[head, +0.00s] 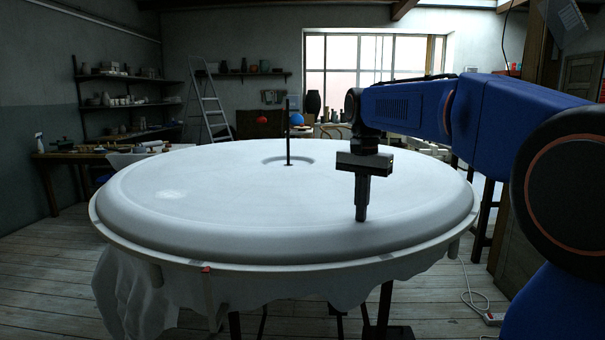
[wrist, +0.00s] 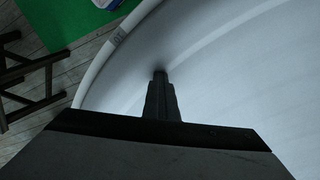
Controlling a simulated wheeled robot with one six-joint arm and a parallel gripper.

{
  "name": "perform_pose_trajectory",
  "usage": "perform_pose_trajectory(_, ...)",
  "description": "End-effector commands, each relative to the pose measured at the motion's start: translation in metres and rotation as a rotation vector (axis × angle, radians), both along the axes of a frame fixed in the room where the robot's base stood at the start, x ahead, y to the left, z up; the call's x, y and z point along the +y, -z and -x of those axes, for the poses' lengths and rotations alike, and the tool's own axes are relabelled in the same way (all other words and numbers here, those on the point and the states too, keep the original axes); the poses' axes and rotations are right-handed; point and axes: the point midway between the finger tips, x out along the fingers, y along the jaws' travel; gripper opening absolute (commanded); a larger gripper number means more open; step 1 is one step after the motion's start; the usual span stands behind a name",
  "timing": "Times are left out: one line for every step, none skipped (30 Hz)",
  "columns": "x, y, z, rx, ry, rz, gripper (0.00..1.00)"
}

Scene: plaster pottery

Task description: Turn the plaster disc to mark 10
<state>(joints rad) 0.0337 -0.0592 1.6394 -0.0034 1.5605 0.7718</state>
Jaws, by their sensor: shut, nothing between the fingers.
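The large white plaster disc (head: 230,195) lies flat on a round stand and fills the middle of the head view. It has a raised outer rim and a central recess with a thin dark rod standing in it (head: 288,135). My gripper (head: 361,218) is shut and empty, pointing straight down at the near right part of the disc. In the wrist view its fingertips (wrist: 160,73) meet a dark shadow on the disc (wrist: 235,70); touching or just above, I cannot tell. A small red marker (head: 206,269) sits on the stand's front edge. A pale tag (wrist: 118,36) on the edge is unreadable.
White cloth (head: 135,295) hangs below the disc. A workbench with tools (head: 90,155) and a stepladder (head: 207,105) stand behind left. A green mat (wrist: 65,22) and a dark wooden frame (wrist: 22,85) lie beyond the edge. A cable with a power strip (head: 493,318) is on the floor at right.

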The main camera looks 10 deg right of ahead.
Motion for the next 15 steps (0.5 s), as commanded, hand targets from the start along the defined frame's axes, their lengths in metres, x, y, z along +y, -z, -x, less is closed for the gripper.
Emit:
perform_pose_trajectory(0.006,0.004,0.000,0.008,-0.004,-0.004,0.00)
perform_pose_trajectory(0.008,0.004,0.000,0.008,-0.004,-0.004,0.00)
perform_pose_trajectory(0.010,0.004,0.000,0.009,-0.004,-0.005,0.00)
perform_pose_trajectory(0.012,0.004,0.000,0.009,-0.004,-0.005,0.00)
perform_pose_trajectory(0.014,0.004,0.000,0.008,-0.004,-0.006,0.00)
perform_pose_trajectory(0.016,0.004,0.000,0.008,-0.004,-0.006,0.00)
perform_pose_trajectory(0.018,0.004,0.000,0.008,-0.004,-0.006,0.00)
perform_pose_trajectory(0.019,0.004,0.000,0.008,-0.005,-0.006,0.00)
perform_pose_trajectory(0.022,0.004,0.000,0.008,-0.005,-0.006,0.00)
perform_pose_trajectory(0.023,0.004,0.000,0.008,-0.005,-0.006,0.00)
perform_pose_trajectory(0.025,0.003,0.000,0.008,-0.005,-0.006,0.00)
perform_pose_trajectory(0.027,0.003,0.001,0.008,-0.004,-0.005,0.00)
perform_pose_trajectory(0.029,0.003,0.001,0.008,-0.004,-0.005,0.00)
perform_pose_trajectory(0.030,0.003,0.001,0.008,-0.004,-0.005,0.00)
perform_pose_trajectory(0.032,0.003,0.000,0.008,-0.004,-0.005,0.00)
